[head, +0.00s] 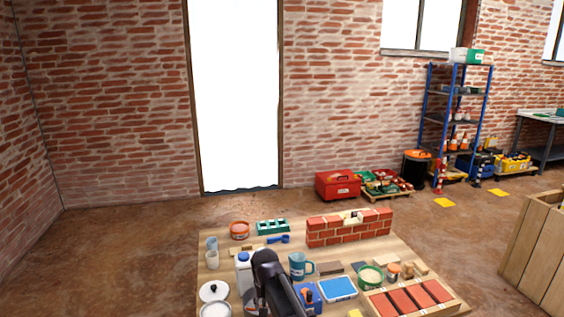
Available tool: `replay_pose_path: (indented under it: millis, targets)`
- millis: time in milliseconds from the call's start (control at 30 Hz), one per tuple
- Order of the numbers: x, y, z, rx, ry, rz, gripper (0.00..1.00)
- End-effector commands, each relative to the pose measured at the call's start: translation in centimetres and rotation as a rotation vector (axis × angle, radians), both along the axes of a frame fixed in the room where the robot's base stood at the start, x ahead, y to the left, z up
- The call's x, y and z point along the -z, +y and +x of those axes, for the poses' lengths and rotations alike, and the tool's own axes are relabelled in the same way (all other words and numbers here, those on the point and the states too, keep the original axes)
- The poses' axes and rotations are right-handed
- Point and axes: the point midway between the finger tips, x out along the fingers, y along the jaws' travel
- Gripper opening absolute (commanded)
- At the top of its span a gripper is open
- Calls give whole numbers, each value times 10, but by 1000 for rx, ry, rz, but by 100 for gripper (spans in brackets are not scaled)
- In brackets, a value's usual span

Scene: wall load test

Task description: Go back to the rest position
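A dark part of my arm (272,278) rises from the bottom edge over the front of the wooden table (215,262). I cannot make out my gripper or its fingers in the head view. A small red brick wall (348,232) stands upright at the back right of the table. A small pale object (352,217) rests on or against its top; its details are too small to tell. My arm is apart from the wall and covers part of the table's front left.
A white bottle (243,268), a teal mug (298,265), a blue-rimmed tray (338,289), a green bowl (370,277) and a brick tray (412,298) crowd the table. A wooden crate (535,250) stands at right. The floor to the left is clear.

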Motion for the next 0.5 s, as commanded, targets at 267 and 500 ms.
replay_pose_path:
  millis: [267,500]
  targets:
    - [0,-100,-46,15,28,2,71]
    - [0,-163,-85,21,49,7,71]
